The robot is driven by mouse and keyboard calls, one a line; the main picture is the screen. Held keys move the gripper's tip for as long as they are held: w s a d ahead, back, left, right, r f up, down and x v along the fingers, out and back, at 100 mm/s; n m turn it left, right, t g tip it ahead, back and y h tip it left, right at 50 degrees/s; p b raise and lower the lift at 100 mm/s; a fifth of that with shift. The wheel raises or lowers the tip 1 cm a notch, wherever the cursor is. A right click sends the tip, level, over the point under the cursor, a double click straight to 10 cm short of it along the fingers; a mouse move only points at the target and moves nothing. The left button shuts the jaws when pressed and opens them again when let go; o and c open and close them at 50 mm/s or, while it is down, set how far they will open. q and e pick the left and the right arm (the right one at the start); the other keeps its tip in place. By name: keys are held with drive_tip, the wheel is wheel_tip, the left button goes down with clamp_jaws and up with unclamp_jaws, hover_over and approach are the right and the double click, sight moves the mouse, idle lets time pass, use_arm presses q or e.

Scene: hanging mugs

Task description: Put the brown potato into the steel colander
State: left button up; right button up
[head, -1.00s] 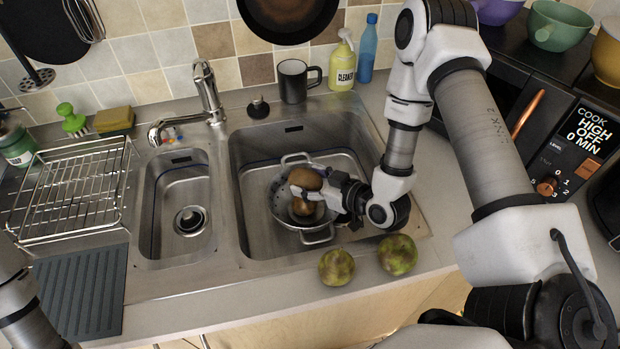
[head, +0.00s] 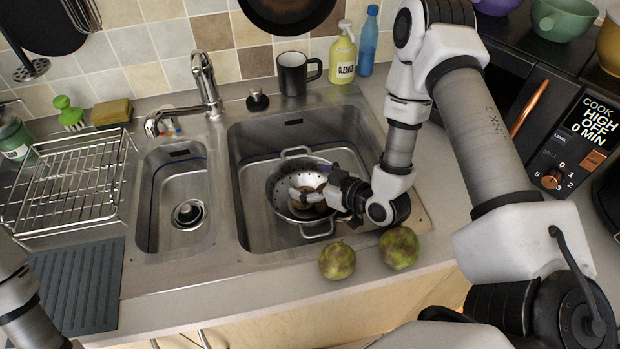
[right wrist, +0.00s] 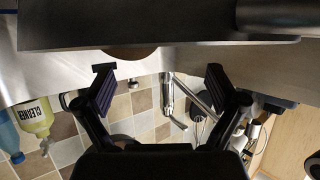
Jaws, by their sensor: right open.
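The steel colander (head: 275,190) stands in the right basin of the sink. The brown potato (head: 318,207) lies low inside it, partly hidden behind my right gripper (head: 304,195). My right gripper reaches in from the right over the colander, with its fingers apart. In the right wrist view the gripper (right wrist: 160,85) is open with nothing between its fingertips. A brown rounded patch (right wrist: 130,52) shows beyond the fingertips there, mostly hidden by a dark edge. My left arm shows at the lower left of the head view, but its gripper is out of the picture.
Two green-brown round items, one left (head: 337,261) and one right (head: 399,248), lie on the front counter edge. A tap (head: 205,90) stands behind the small basin. A black mug (head: 296,73) and cleaner bottle (head: 343,57) stand behind the sink. A wire rack (head: 75,185) is left.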

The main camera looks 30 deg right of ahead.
wheel_tip(320, 180, up, 10)
idle(0.4)
idle(0.5)
